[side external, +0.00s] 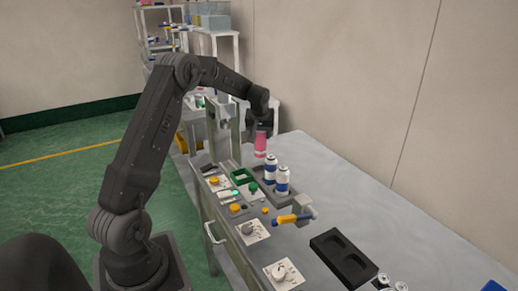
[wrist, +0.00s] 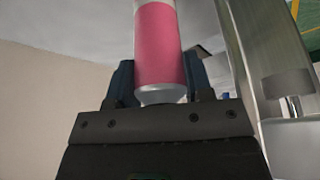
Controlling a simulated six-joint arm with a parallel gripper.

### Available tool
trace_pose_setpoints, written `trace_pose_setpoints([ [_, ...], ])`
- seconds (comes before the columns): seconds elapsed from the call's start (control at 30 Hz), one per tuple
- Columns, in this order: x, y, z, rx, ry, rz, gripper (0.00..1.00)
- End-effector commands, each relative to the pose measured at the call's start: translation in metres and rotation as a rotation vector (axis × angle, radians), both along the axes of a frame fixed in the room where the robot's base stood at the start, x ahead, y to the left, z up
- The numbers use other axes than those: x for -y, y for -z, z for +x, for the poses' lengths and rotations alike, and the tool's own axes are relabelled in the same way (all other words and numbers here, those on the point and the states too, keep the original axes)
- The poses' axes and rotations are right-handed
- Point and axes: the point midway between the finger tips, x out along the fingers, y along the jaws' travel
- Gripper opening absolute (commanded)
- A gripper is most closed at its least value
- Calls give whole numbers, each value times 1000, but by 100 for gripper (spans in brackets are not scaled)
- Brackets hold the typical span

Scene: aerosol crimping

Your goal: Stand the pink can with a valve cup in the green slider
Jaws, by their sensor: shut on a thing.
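The pink can (side external: 260,144) hangs upright below my gripper (side external: 263,128), in the air behind the green slider and a little to its right. In the wrist view the can (wrist: 160,45) has a pink body and a silver end between the dark fingers of my gripper (wrist: 160,84), which is shut on it. The valve cup itself cannot be made out. The green slider (side external: 233,179) is a small square frame on the machine's top, left of and below the can. No can shows in it.
Two blue and white cans (side external: 270,169) (side external: 282,181) stand in a grey tray (side external: 292,197) close to the slider. The grey machine frame (side external: 234,132) rises just left of the held can.

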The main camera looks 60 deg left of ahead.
Motion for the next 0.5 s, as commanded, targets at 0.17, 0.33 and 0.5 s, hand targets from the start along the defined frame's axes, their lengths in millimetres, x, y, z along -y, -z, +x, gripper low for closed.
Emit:
trace_pose_setpoints([
  [0.17,-1,-40,1,7,-1,5,5],
  [0.33,-1,-82,1,5,0,4,5],
  [0.5,0,-119,1,6,-1,3,5],
])
